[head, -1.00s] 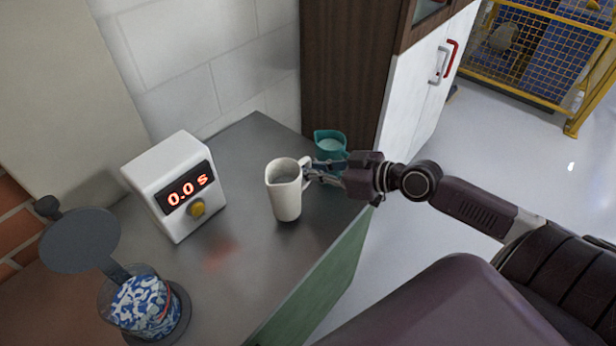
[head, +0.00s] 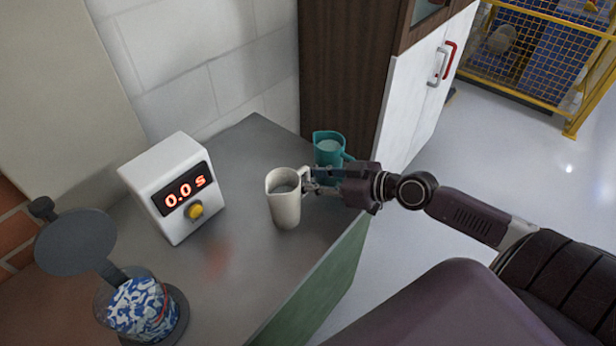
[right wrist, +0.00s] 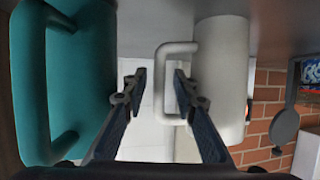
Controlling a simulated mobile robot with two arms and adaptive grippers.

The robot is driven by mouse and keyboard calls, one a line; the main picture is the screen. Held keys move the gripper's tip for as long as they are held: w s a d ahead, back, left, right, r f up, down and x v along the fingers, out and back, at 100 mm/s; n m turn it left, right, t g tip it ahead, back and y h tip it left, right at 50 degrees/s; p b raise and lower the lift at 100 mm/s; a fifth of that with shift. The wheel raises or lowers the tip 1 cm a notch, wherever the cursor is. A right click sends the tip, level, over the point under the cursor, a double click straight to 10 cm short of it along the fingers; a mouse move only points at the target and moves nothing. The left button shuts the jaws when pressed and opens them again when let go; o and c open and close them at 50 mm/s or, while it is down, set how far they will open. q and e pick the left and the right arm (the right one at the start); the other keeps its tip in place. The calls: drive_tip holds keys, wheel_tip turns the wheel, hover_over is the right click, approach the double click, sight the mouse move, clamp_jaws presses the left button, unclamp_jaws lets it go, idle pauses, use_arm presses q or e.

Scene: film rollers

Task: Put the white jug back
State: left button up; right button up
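The white jug (head: 286,208) stands upright on the grey counter, its handle turned towards my right gripper. It also shows in the right wrist view (right wrist: 222,75). My right gripper (head: 312,187) is at the handle. In the right wrist view its two fingers (right wrist: 158,88) are apart, one on each side of the handle bar, with a gap on both sides; one finger reaches into the handle opening. The teal jug (head: 326,152) stands just behind the gripper, and shows at the left in the right wrist view (right wrist: 75,85). My left gripper is not in view.
A white timer box (head: 150,185) reading 0.0 s stands left of the white jug. A clear container (head: 135,310) with blue-and-white contents and a raised dark lid (head: 77,248) is at the front left. The counter (head: 240,265) is bare in front of the jug. A wall is behind.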

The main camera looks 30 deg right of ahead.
drive_tip(key=shift+r, duration=0.15)
drive_tip(key=shift+s+d, duration=0.25)
drive_tip(key=shift+s, duration=0.1)
drive_tip(key=b+v, duration=0.2)
drive_tip(key=v, duration=0.9)
drive_tip(key=shift+r, duration=0.15)
drive_tip(key=shift+s, duration=0.15)
